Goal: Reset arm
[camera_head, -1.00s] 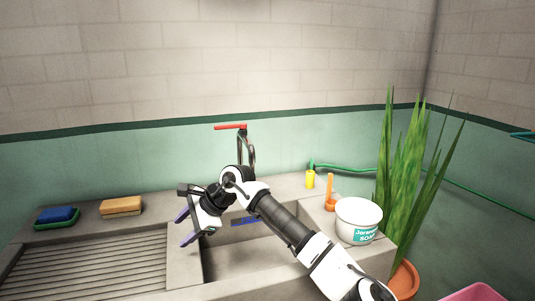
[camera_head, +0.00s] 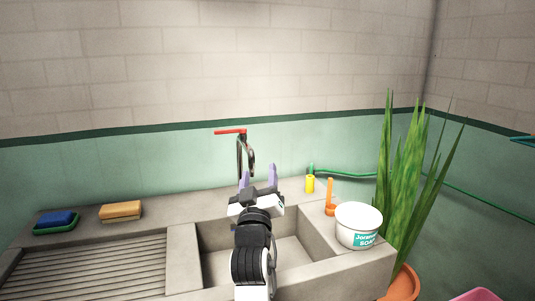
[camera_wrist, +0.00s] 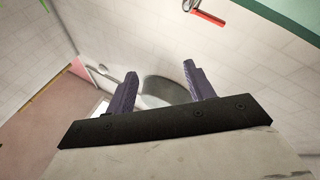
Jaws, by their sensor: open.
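My gripper (camera_head: 258,176) is raised above the sink (camera_head: 215,262), its two purple fingers pointing up and away from me. The fingers stand apart with nothing between them. In the wrist view my gripper (camera_wrist: 160,73) also shows open and empty, with wall and other blurred surfaces beyond it. My arm comes up from the bottom centre and covers part of the basin. The tap with its red handle (camera_head: 230,131) stands just behind and left of the fingers. In the wrist view the red handle (camera_wrist: 208,17) is at the top.
A white soap tub (camera_head: 357,225), an orange scoop (camera_head: 330,197) and a yellow bottle (camera_head: 310,184) stand right of the basin. An orange sponge (camera_head: 120,210) and a blue sponge (camera_head: 56,218) on a green dish lie left. A tall plant (camera_head: 404,180) stands right.

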